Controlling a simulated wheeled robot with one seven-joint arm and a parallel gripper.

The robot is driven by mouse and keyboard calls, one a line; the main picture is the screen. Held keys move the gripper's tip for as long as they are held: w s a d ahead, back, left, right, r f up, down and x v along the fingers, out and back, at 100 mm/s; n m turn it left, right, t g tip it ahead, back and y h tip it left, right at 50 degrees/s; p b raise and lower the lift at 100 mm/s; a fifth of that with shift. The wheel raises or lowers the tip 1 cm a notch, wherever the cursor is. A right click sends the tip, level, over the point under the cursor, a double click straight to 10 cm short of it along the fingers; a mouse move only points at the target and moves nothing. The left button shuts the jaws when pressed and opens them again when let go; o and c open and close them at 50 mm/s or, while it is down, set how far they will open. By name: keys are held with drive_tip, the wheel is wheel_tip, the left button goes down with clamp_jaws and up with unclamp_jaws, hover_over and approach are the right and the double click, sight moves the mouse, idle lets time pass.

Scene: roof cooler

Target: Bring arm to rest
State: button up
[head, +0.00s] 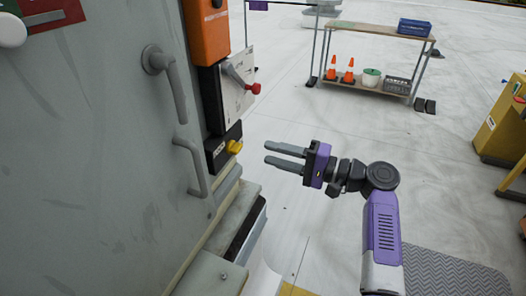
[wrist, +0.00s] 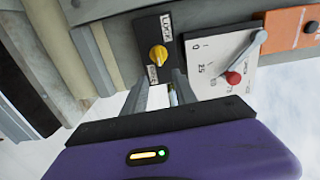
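My gripper (head: 268,153), purple and black with two grey fingers, is held out in front of the grey cooler cabinet (head: 90,170). Its fingers are apart with nothing visible between them. In the head view they point left toward the yellow knob (head: 234,147) on a black switch box, with a gap between tips and knob. In the wrist view the gripper (wrist: 160,85) is in the foreground, and the yellow knob (wrist: 158,55) is just beyond the fingertips. My arm is bent, with its purple link rising from the lower right.
A red-knobbed lever (head: 254,88) on a scale plate and an orange box (head: 207,32) are above the switch. Two grey handles (head: 172,75) project from the cabinet. A shelf (head: 372,30) with cones stands behind; a yellow cabinet (head: 500,125) stands right. Floor between is clear.

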drive_tip(key=shift+s+d, duration=0.1)
drive_tip(key=shift+d, duration=0.05)
idle(0.3)
drive_tip(key=w+d+f+m+t+h, duration=0.2)
drive_tip(key=w+d+t+h, duration=0.4)
drive_tip(key=d+t, duration=0.15)
drive_tip(key=s+d+f+t+h, duration=0.3)
drive_tip(key=s+d+f+h, duration=0.6)
drive_tip(key=s+d, duration=0.35)
drive_tip(key=s+r+n+g+h, duration=0.2)
drive_tip(key=s+n, duration=0.3)
drive_tip(key=s, duration=3.8)
drive_tip(key=shift+a+n, duration=0.2)
drive_tip(key=shift+n, duration=0.1)
